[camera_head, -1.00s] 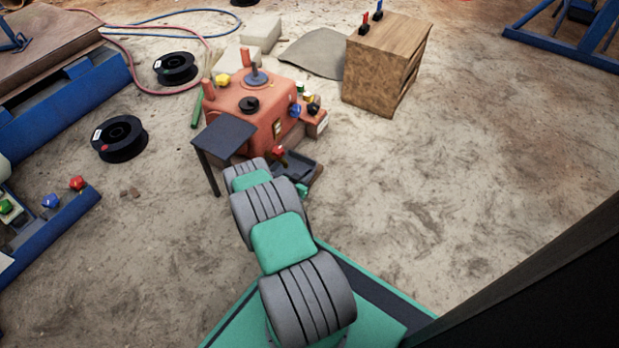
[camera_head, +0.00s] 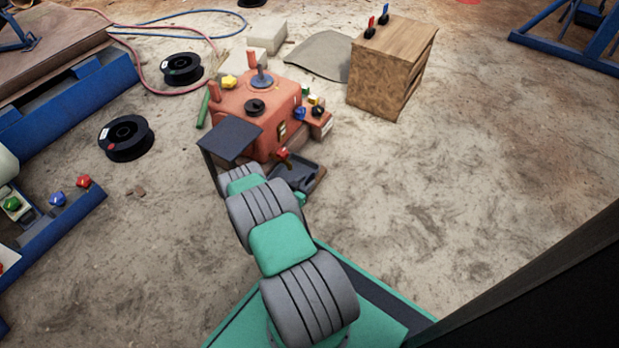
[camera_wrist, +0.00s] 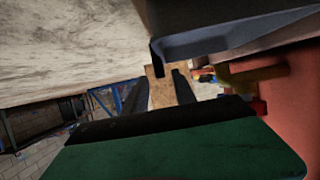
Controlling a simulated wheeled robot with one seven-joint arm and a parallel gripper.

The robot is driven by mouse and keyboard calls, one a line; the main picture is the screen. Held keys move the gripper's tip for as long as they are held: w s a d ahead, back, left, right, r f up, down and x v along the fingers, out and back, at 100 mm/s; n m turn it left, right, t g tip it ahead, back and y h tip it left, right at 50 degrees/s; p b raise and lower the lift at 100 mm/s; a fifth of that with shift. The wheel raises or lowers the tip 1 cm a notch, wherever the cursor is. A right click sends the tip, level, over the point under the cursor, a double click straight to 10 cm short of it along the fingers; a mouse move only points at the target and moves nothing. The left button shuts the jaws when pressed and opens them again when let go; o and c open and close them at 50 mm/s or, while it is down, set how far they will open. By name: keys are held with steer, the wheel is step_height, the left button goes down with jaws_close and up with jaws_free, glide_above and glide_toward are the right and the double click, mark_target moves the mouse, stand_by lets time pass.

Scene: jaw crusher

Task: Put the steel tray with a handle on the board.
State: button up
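A dark grey steel tray (camera_head: 304,174) sits low at the front of the orange crusher (camera_head: 265,105). Its grey side and rim fill the upper part of the wrist view (camera_wrist: 235,38). A narrow dark part of it, perhaps the handle, hangs down close to my fingertips. My gripper (camera_wrist: 160,82) has its two dark fingers apart, with a gap between them. I cannot tell whether they touch the tray. In the head view my arm and a dark plate hide the gripper. A brown edge shows under the tray's right side; I cannot tell whether it is the board.
A dark plate on a leg (camera_head: 230,138) stands left of the tray, close to my arm. A wooden cabinet (camera_head: 385,90) stands behind right. Black reels (camera_head: 126,139) and a blue frame (camera_head: 65,235) are at left. The floor at right is clear.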

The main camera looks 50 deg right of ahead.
steer(key=w+a+r+n+y+p, duration=0.1)
steer(key=w+a+r+n+y, duration=0.2)
steer(key=a+r, duration=1.05)
steer(key=w+a+r+n+y+p, duration=0.1)
steer(key=a+r+n+y+p, duration=0.3)
steer(key=a+r, duration=0.95)
steer(key=s+a+r+n+y+b, duration=0.1)
steer(key=s+a+r+n+y, duration=0.2)
steer(key=s+a+r+n, duration=0.2)
steer(key=s+a+r+n+y+b, duration=0.1)
steer(key=s+a+r+n+y, duration=0.2)
steer(key=a+r, duration=0.8)
steer(key=s+a+n, duration=0.2)
steer(key=s, duration=0.2)
steer(key=shift+s+r+t+y, duration=0.3)
steer(key=shift+r+t, duration=0.05)
steer(key=shift+t, duration=0.05)
steer(key=shift+o, duration=0.4)
steer(key=shift+w+d, duration=0.1)
